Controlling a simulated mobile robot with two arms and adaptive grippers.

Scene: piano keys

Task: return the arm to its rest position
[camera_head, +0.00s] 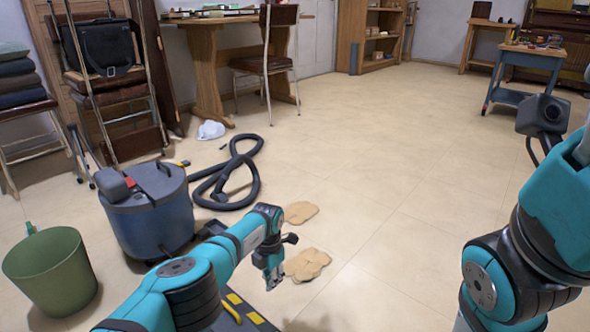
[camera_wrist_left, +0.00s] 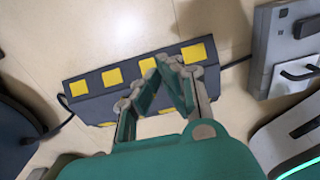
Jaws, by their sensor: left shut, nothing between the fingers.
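My left arm reaches in from the bottom left of the head view, over the floor. Its gripper (camera_head: 270,280) points down and is shut and empty. The left wrist view shows the gripper's two fingers (camera_wrist_left: 162,72) drawn together at the tips. Below them is a dark bar with several yellow squares (camera_wrist_left: 112,77). The fingers overlap the bar in the picture; whether they touch it I cannot tell.
A blue vacuum (camera_head: 150,215) with a black hose (camera_head: 250,180) and a green bin (camera_head: 55,272) stand left of my left arm. Two tan patches (camera_head: 307,264) lie near the gripper. The middle floor is clear. A grey box (camera_wrist_left: 285,45) is right in the wrist view.

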